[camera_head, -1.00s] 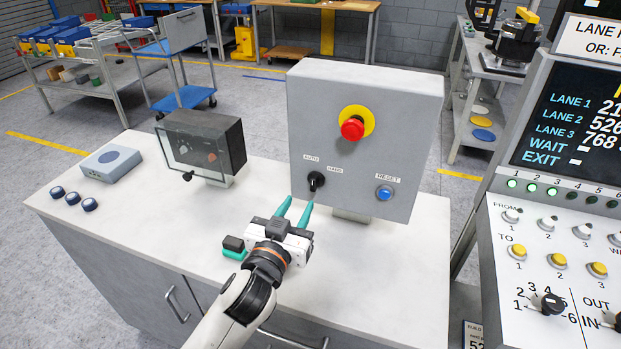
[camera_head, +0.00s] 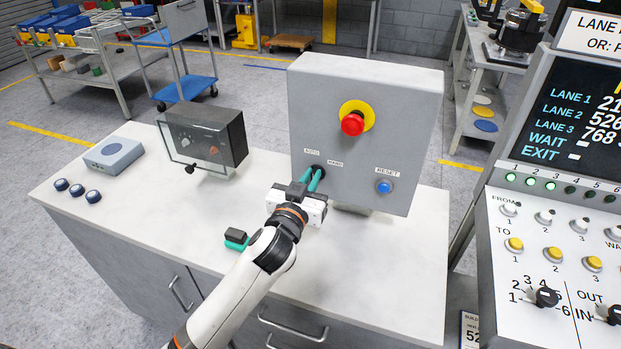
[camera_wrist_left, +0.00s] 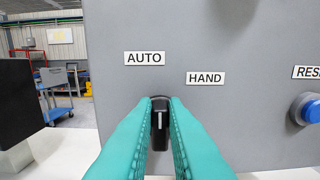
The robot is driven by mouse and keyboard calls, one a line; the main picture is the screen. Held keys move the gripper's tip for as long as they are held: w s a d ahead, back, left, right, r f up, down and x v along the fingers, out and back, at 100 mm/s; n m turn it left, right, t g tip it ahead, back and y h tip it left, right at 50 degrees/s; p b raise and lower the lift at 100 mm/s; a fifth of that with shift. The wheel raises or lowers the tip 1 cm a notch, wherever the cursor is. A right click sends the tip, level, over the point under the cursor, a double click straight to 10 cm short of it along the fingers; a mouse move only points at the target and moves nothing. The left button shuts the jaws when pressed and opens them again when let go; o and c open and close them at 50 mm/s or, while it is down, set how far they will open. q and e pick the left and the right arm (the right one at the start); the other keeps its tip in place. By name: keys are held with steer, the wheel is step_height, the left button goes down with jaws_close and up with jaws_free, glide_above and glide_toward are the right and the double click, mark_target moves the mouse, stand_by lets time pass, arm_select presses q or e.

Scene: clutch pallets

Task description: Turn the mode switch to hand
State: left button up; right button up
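The mode switch (camera_wrist_left: 160,106) is a small black knob with a white line on the grey control box (camera_head: 377,100). In the left wrist view its line stands upright, roughly under the AUTO label (camera_wrist_left: 145,58). The HAND label (camera_wrist_left: 205,78) is up and to the right of the knob. My left gripper (camera_head: 314,172) has its teal fingers on both sides of the knob, seemingly against it; they also show in the left wrist view (camera_wrist_left: 161,115). In the head view the fingers and wrist mostly hide the knob.
A blue RESET button (camera_head: 384,187) and a red emergency button (camera_head: 352,124) are on the same box. A dark covered box (camera_head: 203,139) stands left on the white bench (camera_head: 130,218). A display console (camera_head: 560,200) stands right.

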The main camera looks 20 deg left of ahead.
arm_select(q)
steer(key=shift+m, duration=0.3)
jaws_close()
steer(key=m+p, duration=0.1)
steer(key=m, duration=0.2)
steer(key=m+p, duration=0.1)
steer(key=m, duration=0.3)
steer(key=d+m+p, duration=0.1)
steer(key=m, duration=0.3)
steer(key=shift+d+f, duration=0.1)
steer(key=shift+f, duration=0.15)
steer(key=shift+m+p, duration=0.3)
steer(key=o, duration=0.7)
jaws_free()
steer(key=shift+f, duration=0.1)
